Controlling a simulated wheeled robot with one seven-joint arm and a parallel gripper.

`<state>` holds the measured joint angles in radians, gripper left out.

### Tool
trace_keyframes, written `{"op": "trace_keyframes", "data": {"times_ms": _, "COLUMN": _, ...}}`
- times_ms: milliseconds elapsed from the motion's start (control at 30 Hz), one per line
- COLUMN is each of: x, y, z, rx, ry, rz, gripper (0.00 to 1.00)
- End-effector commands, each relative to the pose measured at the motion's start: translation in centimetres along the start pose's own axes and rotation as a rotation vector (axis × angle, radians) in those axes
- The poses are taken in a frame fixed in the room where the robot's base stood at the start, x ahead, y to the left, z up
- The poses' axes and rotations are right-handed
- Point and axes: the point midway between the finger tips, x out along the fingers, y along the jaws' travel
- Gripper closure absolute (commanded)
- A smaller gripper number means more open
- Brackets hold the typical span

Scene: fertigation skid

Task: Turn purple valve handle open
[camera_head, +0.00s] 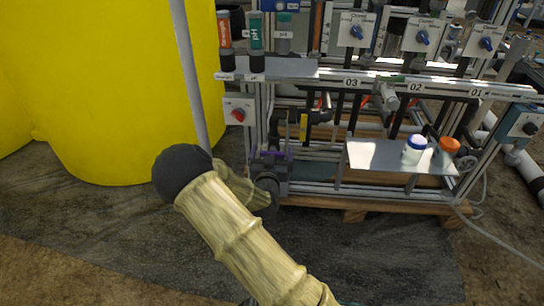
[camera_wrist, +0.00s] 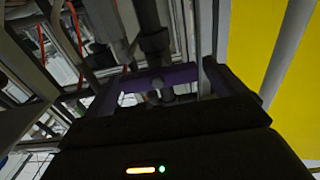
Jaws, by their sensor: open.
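The purple valve handle (camera_wrist: 178,76) lies crosswise in the wrist view, a bar with a round fitting at its middle. My gripper (camera_wrist: 160,86) is open, one finger near each end of the bar. The handle appears to sit between the fingers; I cannot tell whether either finger touches it. In the head view, my gripper (camera_head: 271,160) is low at the left end of the skid, and only a little purple of the handle (camera_head: 273,154) shows there. My arm and the gripper body hide much of the valve.
A large yellow tank (camera_head: 110,90) stands left of my arm, with a grey pole (camera_head: 188,75) before it. A red-knobbed box (camera_head: 238,112) is above the gripper. A metal shelf (camera_head: 375,157) with a white-and-blue bottle (camera_head: 413,150) and an orange-capped bottle (camera_head: 446,151) is to the right.

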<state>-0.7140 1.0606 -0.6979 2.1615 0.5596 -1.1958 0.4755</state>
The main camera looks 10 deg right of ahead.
Motion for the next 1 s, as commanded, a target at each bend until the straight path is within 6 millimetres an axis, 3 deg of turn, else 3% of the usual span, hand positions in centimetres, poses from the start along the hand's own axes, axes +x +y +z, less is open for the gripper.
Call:
{"op": "trace_keyframes", "data": {"times_ms": 233, "x": 0.08, "y": 0.01, "z": -0.06, "rx": 0.000, "ry": 0.000, "rz": 0.000, "gripper": 0.05}}
{"op": "trace_keyframes", "data": {"times_ms": 467, "x": 0.06, "y": 0.00, "z": -0.04, "rx": 0.000, "ry": 0.000, "rz": 0.000, "gripper": 0.49}}
{"op": "trace_keyframes", "data": {"times_ms": 500, "x": 0.06, "y": -0.01, "z": -0.04, "rx": 0.000, "ry": 0.000, "rz": 0.000, "gripper": 0.50}}
{"op": "trace_keyframes", "data": {"times_ms": 1000, "x": 0.03, "y": -0.15, "z": -0.27, "rx": -0.099, "ry": -0.001, "rz": -0.001, "gripper": 0.50}}
